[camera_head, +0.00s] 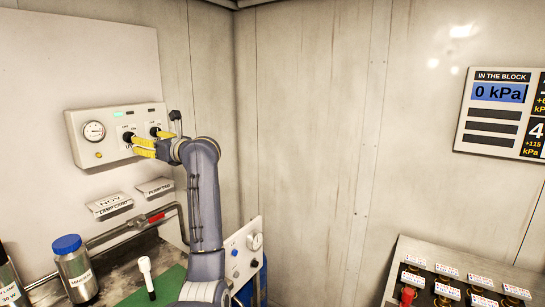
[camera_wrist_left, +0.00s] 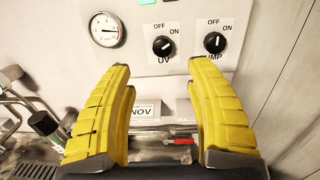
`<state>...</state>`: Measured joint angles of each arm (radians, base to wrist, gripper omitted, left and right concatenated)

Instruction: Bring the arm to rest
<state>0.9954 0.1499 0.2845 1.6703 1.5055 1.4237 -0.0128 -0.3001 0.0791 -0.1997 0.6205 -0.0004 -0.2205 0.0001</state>
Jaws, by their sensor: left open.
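My left gripper (camera_head: 146,139) is raised in front of the wall control panel (camera_head: 82,119) in the head view. Its two yellow fingers also show in the left wrist view (camera_wrist_left: 160,68), spread wide with nothing between them. Beyond the fingertips are the black UV knob (camera_wrist_left: 163,46) and the black pump knob (camera_wrist_left: 214,42), each labelled OFF and ON. The fingers appear clear of both knobs in the wrist view. My left arm stands upright from the bottom of the head view. My right gripper is not in view.
Below the panel are two tags (camera_head: 109,204), a pipe with a red handle (camera_head: 156,217) and a blue-capped bottle (camera_head: 76,270). A white marker-like object (camera_head: 147,277) stands on a green mat. A button console (camera_head: 455,270) is at lower right.

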